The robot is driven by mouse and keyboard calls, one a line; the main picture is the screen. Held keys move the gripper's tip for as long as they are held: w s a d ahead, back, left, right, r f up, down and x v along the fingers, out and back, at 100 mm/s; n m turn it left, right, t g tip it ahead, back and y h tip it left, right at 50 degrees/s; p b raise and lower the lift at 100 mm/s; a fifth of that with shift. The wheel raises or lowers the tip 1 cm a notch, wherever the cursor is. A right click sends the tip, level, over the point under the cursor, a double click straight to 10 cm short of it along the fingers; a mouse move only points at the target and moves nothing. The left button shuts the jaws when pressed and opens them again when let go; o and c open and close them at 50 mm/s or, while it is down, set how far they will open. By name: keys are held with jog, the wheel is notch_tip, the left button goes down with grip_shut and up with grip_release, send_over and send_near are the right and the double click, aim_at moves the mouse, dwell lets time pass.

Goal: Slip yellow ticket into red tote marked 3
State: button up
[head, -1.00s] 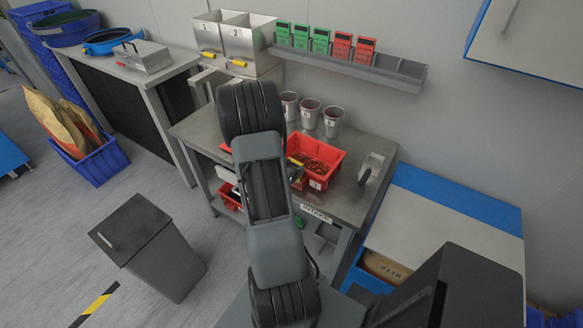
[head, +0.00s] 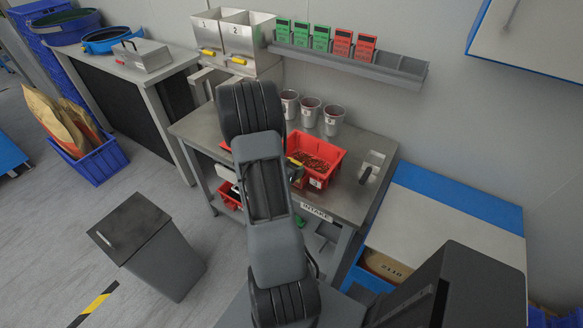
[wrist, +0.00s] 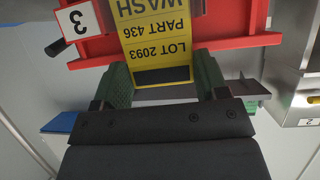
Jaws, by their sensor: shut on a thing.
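The yellow ticket (wrist: 155,30), printed LOT 2093, PART 436, WASH, fills the middle of the wrist view, where it appears upside down. My gripper (wrist: 163,78) is shut on its dark-ended edge, between green finger pads. Behind the ticket is a red tote (wrist: 232,25) with a white label (wrist: 78,18) reading 3. The ticket overlaps the tote's red wall; I cannot tell whether they touch. In the head view my arm hides most of the gripper and ticket.
Several metal cups (head: 311,110) stand behind the totes on the steel table (head: 350,205). Steel bins (head: 248,38) marked 1 and 2 stand at the back. A wall rack (head: 385,68) holds green and red cards. A grey waste bin (head: 150,245) stands on the floor at left.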

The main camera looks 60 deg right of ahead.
jog(key=shift+f, duration=0.25)
dwell(0.4)
jog(key=o, duration=0.9)
jog(key=shift+r, duration=0.2)
notch_tip(320, 180, up, 8)
jog(key=p, duration=0.6)
jog(key=shift+f+p, duration=0.2)
jog(key=shift+p, duration=0.1)
dwell(0.4)
dwell(0.5)
